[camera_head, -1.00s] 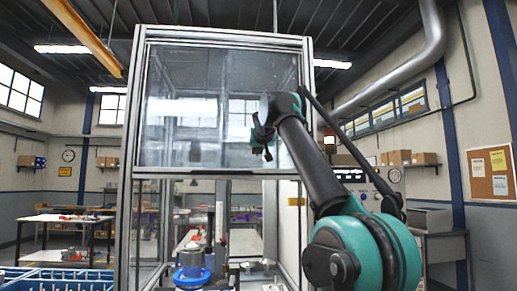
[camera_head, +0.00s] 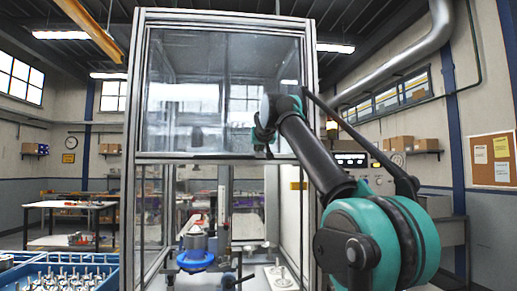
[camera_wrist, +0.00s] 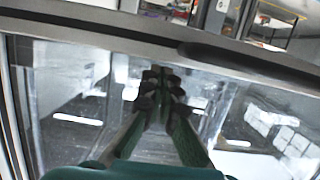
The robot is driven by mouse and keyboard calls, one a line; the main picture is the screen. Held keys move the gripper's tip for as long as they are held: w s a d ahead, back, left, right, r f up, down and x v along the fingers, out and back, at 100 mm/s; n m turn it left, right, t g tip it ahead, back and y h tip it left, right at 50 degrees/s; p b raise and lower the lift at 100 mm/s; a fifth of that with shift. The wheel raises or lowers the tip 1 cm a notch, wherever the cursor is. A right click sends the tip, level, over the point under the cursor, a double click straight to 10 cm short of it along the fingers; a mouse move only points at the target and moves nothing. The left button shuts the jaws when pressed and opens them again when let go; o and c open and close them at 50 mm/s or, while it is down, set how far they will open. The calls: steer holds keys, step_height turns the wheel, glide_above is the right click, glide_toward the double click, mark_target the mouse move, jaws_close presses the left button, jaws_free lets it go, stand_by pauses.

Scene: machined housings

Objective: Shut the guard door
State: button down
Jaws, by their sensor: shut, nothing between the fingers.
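The guard door (camera_head: 195,85) is a clear framed panel in the upper half of the machine enclosure. It is raised, and the opening below its bottom rail (camera_head: 215,157) is clear to the inside. My gripper (camera_head: 265,150) is in front of the door's lower right part, close to the bottom rail. In the wrist view my gripper (camera_wrist: 160,75) is shut and empty, with its fingertips over the clear panel. The bottom rail (camera_wrist: 130,40) crosses the top of that view, with a dark bar (camera_wrist: 250,62) to the right. I cannot tell whether the fingers touch the door.
Inside the enclosure a blue round fixture (camera_head: 195,258) stands below the opening. A blue crate (camera_head: 62,270) with metal parts is at the lower left. A workbench (camera_head: 70,207) stands farther left. A lit control panel (camera_head: 352,160) is behind my arm at the right.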

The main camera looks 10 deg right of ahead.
steer(key=shift+f, duration=0.1)
step_height(320, 180, down, 56)
steer(key=shift+f, duration=0.2)
